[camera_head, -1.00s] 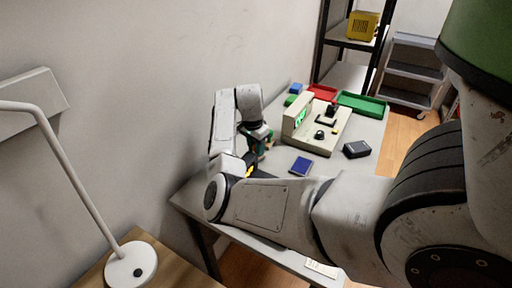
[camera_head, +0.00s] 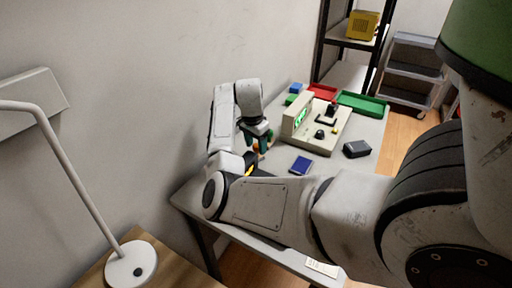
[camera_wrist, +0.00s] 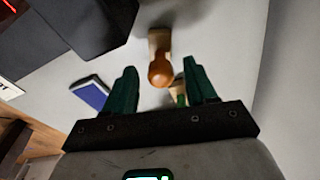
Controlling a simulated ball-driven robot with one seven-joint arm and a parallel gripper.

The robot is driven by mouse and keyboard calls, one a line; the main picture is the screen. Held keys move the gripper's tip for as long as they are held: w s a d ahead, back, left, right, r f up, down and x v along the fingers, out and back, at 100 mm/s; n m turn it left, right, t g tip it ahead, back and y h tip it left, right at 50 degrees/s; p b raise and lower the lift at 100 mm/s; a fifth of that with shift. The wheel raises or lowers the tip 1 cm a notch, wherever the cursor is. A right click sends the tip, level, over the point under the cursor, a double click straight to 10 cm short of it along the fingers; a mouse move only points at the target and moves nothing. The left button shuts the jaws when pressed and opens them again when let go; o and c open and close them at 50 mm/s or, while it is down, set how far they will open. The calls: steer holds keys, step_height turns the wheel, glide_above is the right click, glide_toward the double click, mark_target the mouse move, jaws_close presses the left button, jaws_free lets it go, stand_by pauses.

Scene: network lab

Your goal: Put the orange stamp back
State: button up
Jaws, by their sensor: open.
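The orange stamp (camera_wrist: 160,72) has a round wooden-orange knob on a pale tan base. In the wrist view it stands on the light table, just ahead of and between my fingertips. My gripper (camera_wrist: 161,78) is open, with a dark green finger on each side and nothing held. In the head view my gripper (camera_head: 258,137) is low over the table's left side by the wall, and a bit of orange (camera_head: 257,148) shows beside its fingers. A small tan and green item (camera_wrist: 177,94) lies close to the right finger, partly hidden.
A beige machine (camera_head: 317,127) with a green display stands right of my gripper. The wall is close on the left.

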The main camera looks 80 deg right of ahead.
step_height(320, 180, up, 10)
steer(key=a, duration=0.1)
steer(key=shift+w+r, duration=0.25)
steer(key=shift+w, duration=0.05)
steer(key=shift+r, duration=0.1)
stand_by(0.4)
